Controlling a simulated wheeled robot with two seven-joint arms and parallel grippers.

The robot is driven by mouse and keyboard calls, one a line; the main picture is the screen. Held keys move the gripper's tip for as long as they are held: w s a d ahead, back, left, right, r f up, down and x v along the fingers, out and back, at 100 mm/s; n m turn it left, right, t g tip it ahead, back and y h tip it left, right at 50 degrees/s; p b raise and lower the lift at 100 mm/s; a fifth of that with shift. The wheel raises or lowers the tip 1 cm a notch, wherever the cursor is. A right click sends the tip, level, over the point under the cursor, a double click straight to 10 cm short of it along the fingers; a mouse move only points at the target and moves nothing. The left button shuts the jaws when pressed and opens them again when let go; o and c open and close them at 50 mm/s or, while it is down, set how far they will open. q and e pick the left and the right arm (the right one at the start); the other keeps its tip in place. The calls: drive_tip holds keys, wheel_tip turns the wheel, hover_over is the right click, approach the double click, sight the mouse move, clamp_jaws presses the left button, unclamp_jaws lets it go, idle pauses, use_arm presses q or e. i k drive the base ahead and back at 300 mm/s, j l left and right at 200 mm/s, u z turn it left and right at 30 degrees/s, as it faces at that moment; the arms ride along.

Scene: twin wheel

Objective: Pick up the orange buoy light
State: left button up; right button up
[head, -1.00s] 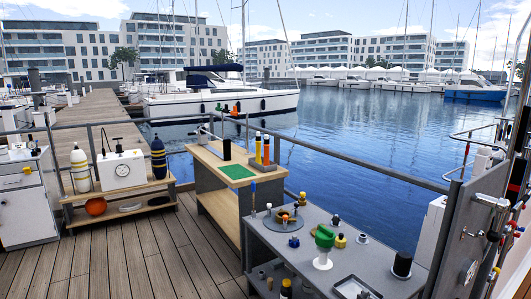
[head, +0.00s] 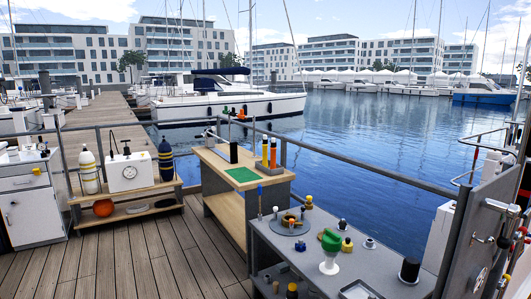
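Small coloured lights, one green (head: 226,110) and one orange-red (head: 241,114), stand at the rail beyond the wooden bench. They are too small to tell their shapes, but the orange-red one is the likely orange buoy light. Two taller orange cylinders with dark parts, one on the left (head: 265,153) and one on the right (head: 273,154), stand upright on the wooden bench. Neither of my grippers is in view, and nothing is seen held.
The wooden bench (head: 228,207) with a green mat (head: 242,175) stands mid-view. A grey workbench (head: 322,265) with several small parts is in front right. A low shelf (head: 140,191) and a white cabinet (head: 30,212) stand left. The deck (head: 130,262) between is clear.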

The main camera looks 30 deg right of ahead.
sight(273, 150)
drive_tip(key=i, duration=1.65)
drive_tip(key=i+z, duration=0.25)
drive_tip(key=i, duration=0.2)
drive_tip(key=i+j+z, duration=0.25)
drive_tip(key=i, duration=0.2)
drive_tip(key=i+j+z, duration=0.1)
drive_tip(key=i+z, duration=0.15)
drive_tip(key=i, duration=0.2)
drive_tip(key=i+j+z, duration=0.3)
drive_tip(key=i, duration=0.15)
